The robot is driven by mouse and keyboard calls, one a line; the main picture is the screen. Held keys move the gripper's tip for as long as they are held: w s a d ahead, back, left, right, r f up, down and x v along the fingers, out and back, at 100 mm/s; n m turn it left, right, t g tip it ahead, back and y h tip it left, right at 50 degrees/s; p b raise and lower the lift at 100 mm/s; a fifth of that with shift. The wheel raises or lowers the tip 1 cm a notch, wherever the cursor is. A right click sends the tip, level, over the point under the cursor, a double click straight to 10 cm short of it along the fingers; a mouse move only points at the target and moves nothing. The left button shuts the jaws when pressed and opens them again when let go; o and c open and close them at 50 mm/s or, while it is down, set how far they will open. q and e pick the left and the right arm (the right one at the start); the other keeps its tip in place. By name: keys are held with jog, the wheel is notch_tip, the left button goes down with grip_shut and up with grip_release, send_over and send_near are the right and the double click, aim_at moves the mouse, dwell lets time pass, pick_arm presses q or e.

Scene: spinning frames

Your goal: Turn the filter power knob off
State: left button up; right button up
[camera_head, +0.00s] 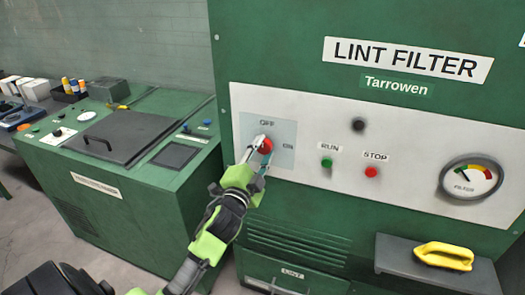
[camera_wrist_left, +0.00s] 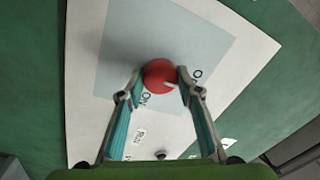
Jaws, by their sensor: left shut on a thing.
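The red filter power knob (camera_head: 265,145) sits on a pale square plate (camera_head: 283,128) on the green lint filter cabinet, with OFF printed above it and ON to its right. My left gripper (camera_head: 256,148) is at the knob, its fingers on either side. In the left wrist view the knob (camera_wrist_left: 158,74) is between the two fingertips (camera_wrist_left: 160,78), and the gripper is shut on it. The knob's small white mark points to the lower right there, between the ON label and the partly covered OFF label. My right gripper is not in view.
A green RUN button (camera_head: 326,162), a red STOP button (camera_head: 371,172) and a gauge (camera_head: 470,180) lie to the right on the white panel (camera_head: 420,150). A green machine (camera_head: 110,190) stands at left.

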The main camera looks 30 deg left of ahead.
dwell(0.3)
pick_arm(q)
jog(key=o, duration=1.1)
jog(key=v, duration=1.2)
jog(key=shift+a, duration=0.1)
